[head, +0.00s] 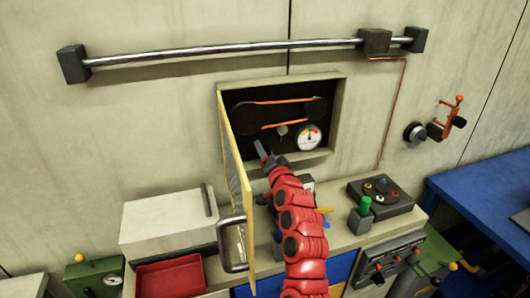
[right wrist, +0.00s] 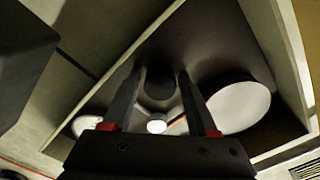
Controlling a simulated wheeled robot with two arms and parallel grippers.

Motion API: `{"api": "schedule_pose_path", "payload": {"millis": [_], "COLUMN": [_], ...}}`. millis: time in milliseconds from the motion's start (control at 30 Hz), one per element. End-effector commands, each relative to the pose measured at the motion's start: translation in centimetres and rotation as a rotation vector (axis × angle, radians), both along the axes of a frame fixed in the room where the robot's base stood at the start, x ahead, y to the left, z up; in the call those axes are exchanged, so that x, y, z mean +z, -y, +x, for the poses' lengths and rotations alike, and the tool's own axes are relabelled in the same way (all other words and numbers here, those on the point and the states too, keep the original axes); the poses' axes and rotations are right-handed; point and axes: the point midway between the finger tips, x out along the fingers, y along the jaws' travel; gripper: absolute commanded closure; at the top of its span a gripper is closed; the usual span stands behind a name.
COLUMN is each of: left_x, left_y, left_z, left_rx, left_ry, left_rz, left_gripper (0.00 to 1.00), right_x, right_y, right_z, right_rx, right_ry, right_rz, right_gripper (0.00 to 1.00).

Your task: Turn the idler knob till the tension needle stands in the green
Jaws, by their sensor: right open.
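The idler knob (head: 282,130) is a small grey knob under the orange belt (head: 280,101) inside an open wall box. The tension gauge (head: 309,137) is a white dial with coloured marks, right of the knob. Its needle is too small to read against the green. My right gripper (head: 264,150) is at the box's lower left, below and left of the knob in the picture. In the right wrist view its two fingers (right wrist: 160,75) are apart, with a dark round part showing between them; I cannot tell whether they touch it. My left gripper is not in view.
The box's door (head: 235,165) hangs open at left, close to my right arm. Below is a counter (head: 335,238) with a control block (head: 380,194), a white case (head: 165,220) and a red tray (head: 171,277). A metal rail (head: 230,49) runs above.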

Motion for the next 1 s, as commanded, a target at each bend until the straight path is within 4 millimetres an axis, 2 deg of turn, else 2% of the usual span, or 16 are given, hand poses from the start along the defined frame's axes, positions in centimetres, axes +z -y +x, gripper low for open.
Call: {"api": "schedule_pose_path", "payload": {"millis": [267, 1000], "left_x": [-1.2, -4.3], "left_y": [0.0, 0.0], "left_z": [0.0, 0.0], "left_rx": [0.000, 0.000], "left_ry": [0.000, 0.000], "left_rz": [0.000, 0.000], "left_gripper": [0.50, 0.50], "right_x": [-0.3, -0.1], "right_y": [1.0, 4.7], "right_z": [-2.8, -14.4], "right_rx": [-0.002, -0.002], "right_ry": [0.001, 0.002], "right_rz": [0.003, 0.002], "right_gripper": [0.41, 0.41]}}
